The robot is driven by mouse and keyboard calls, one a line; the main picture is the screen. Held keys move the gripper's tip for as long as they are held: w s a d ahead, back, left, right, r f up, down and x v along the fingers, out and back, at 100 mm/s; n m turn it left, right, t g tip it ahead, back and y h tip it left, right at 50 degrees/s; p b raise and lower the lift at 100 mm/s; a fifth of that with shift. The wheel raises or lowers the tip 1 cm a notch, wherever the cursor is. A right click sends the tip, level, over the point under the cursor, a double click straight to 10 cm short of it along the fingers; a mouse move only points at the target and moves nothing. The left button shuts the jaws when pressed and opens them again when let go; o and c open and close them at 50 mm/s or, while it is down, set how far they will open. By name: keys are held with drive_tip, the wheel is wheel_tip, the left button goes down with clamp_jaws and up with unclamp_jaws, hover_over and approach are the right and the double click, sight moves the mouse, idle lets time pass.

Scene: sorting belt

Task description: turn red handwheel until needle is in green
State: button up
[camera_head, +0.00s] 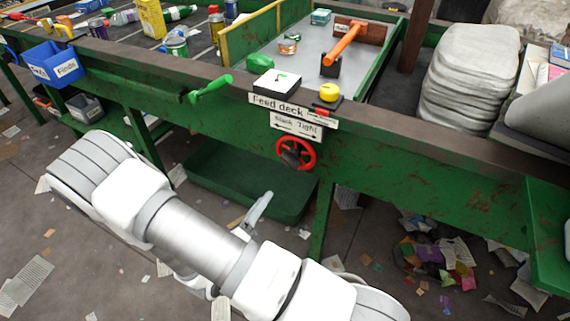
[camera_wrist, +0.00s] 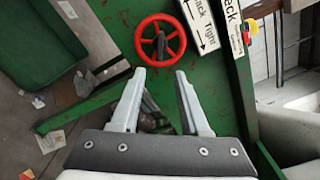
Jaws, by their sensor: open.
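The red handwheel (camera_head: 311,153) is on the green side face of the belt frame, below the signs. It also shows in the wrist view (camera_wrist: 161,38), upper middle, with a dark part below its hub. My gripper (camera_wrist: 160,75) is open and empty, its two pale fingers pointing at the wheel's lower side, apart from it as far as I can tell. In the head view one finger (camera_head: 259,208) shows below left of the wheel. A white-faced box (camera_head: 277,83) with a small green mark sits on the edge above; a needle is too small to read.
A "Slack Tight" sign (camera_head: 296,128) and a "Feed deck" sign (camera_head: 288,110) are above the wheel. A yellow button (camera_head: 329,92) and a green lever (camera_head: 209,89) are on the edge. A green bin (camera_head: 230,180) is under the frame.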

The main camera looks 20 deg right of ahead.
sight(288, 164)
drive_tip(key=b+x, duration=0.2)
drive_tip(key=x, duration=1.3)
drive_tip(key=shift+w+d, duration=0.1)
drive_tip(key=shift+c, duration=0.2)
clamp_jaws()
